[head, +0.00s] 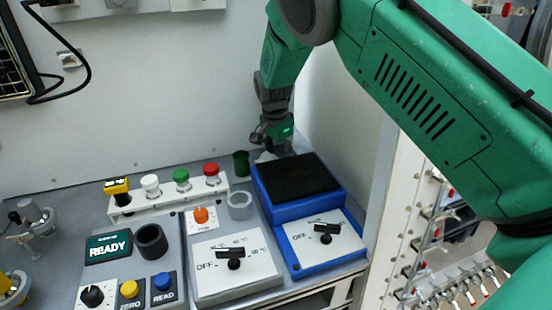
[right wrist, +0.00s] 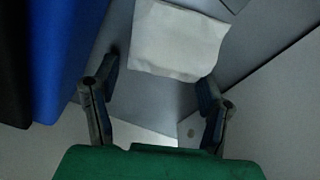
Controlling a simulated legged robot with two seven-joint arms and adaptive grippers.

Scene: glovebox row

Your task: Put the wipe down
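The wipe (right wrist: 180,38) is a white, roughly square cloth in the right wrist view, lying on the grey bench top. In the head view only a small white part of it (head: 265,157) shows, behind the blue hotplate and partly hidden by my gripper. My right gripper (head: 275,146) reaches down into the back right corner. In the right wrist view its two fingers (right wrist: 158,75) are spread wide apart with nothing between them. The wipe lies just beyond the fingertips, and I cannot tell whether they touch it. My left gripper is not in view.
A blue hotplate (head: 303,208) with a dark top stands right in front of my right gripper. A dark green cup (head: 241,163) and a grey ring (head: 240,204) are left of it. A rack (head: 170,198) holds several capped vials. The side wall (head: 345,120) is close on the right.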

